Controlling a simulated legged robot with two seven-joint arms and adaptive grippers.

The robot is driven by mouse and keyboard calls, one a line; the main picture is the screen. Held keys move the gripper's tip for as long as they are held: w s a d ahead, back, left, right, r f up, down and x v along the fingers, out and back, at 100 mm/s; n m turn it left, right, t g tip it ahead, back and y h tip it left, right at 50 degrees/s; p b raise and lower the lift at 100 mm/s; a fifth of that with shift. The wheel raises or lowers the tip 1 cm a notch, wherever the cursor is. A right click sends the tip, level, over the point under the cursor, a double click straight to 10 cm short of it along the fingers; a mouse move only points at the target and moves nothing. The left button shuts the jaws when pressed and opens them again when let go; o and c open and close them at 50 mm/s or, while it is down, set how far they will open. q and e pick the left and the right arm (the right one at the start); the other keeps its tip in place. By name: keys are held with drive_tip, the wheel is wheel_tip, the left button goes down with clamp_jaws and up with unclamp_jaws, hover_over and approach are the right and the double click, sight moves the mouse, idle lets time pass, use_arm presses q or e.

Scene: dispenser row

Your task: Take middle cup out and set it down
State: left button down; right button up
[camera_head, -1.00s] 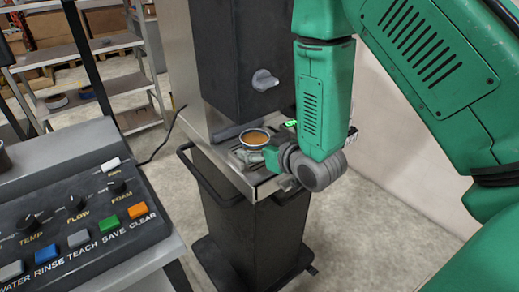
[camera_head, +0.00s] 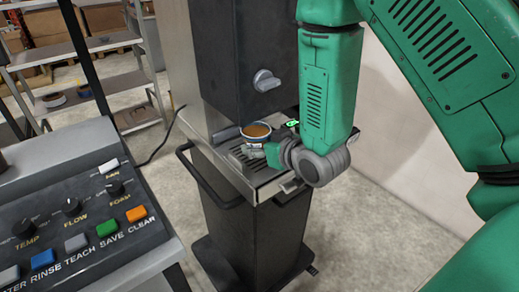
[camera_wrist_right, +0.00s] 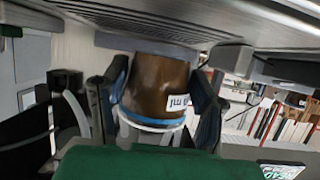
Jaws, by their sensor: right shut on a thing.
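The cup (camera_head: 256,141) is round and filled with brown liquid, with a pale blue rim. It is at the dispenser's drip tray (camera_head: 231,170), below the dark dispenser body (camera_head: 243,50), and appears raised a little above the grating. My right gripper (camera_head: 264,147) is shut on the cup from its right side. In the right wrist view the cup (camera_wrist_right: 160,85) has a brown wall, a white label and a blue band, and sits between the two dark fingers of the gripper (camera_wrist_right: 162,92). My left gripper is not in view.
A control panel (camera_head: 85,222) with knobs and coloured buttons stands at the left front. A knob (camera_head: 266,80) sticks out of the dispenser above the cup. A black handrail (camera_head: 206,190) runs around the stand. Metal shelves (camera_head: 85,80) are behind. Floor is clear at right.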

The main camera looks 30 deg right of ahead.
drive_tip(key=shift+r, duration=0.85)
drive_tip(key=s, duration=0.3)
drive_tip(key=s+p, duration=0.2)
drive_tip(key=p, duration=0.1)
drive_tip(key=s+p, duration=0.2)
drive_tip(key=p, duration=0.1)
drive_tip(key=s+p, duration=0.2)
drive_tip(key=p, duration=0.1)
drive_tip(key=shift+s+d+r, duration=0.2)
drive_tip(key=shift+s+r, duration=0.15)
drive_tip(key=s+p, duration=0.5)
drive_tip(key=s, duration=0.3)
drive_tip(key=shift+s+d+f, duration=0.15)
drive_tip(key=shift+d+f, duration=0.05)
drive_tip(key=shift+f, duration=0.15)
drive_tip(key=shift+s+a, duration=0.1)
